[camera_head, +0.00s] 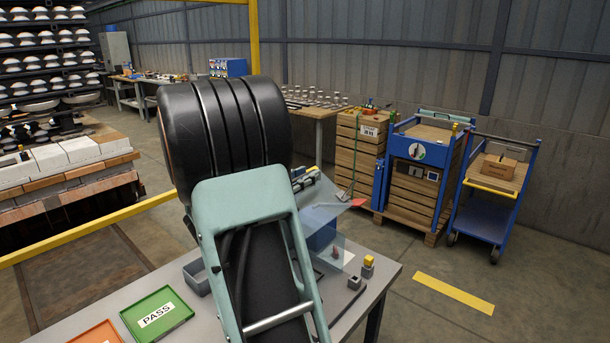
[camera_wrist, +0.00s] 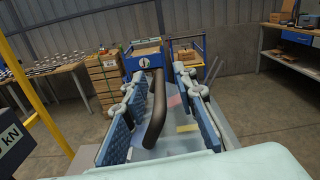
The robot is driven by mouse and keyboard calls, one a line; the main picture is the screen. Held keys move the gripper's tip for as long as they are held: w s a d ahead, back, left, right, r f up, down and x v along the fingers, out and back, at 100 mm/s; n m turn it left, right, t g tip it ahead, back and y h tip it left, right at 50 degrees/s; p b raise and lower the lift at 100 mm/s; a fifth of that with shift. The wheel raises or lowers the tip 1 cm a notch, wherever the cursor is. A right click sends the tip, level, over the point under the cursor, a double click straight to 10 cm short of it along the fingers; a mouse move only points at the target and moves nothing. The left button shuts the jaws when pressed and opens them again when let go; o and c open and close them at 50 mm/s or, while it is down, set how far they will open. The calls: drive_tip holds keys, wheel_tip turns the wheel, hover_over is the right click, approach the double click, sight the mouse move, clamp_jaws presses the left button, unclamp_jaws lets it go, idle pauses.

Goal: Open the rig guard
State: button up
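The rig guard (camera_head: 338,222) looks like a clear, slightly bluish panel on the grey bench in the head view, with a red piece (camera_head: 350,203) at its upper right edge. A blue block shows through it. The clear panel and a reddish patch (camera_wrist: 174,101) show faintly beyond.
A green PASS tray (camera_head: 157,313), an orange tray (camera_head: 97,333) and a small yellow-topped block (camera_head: 368,264) are on the bench. A kN display (camera_wrist: 12,136) stands at left in the wrist view. Wooden crates (camera_head: 360,150) and a blue trolley (camera_head: 485,215) stand behind, with open floor between.

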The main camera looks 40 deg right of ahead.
drive_tip(key=shift+d, duration=0.2)
clamp_jaws()
idle(0.4)
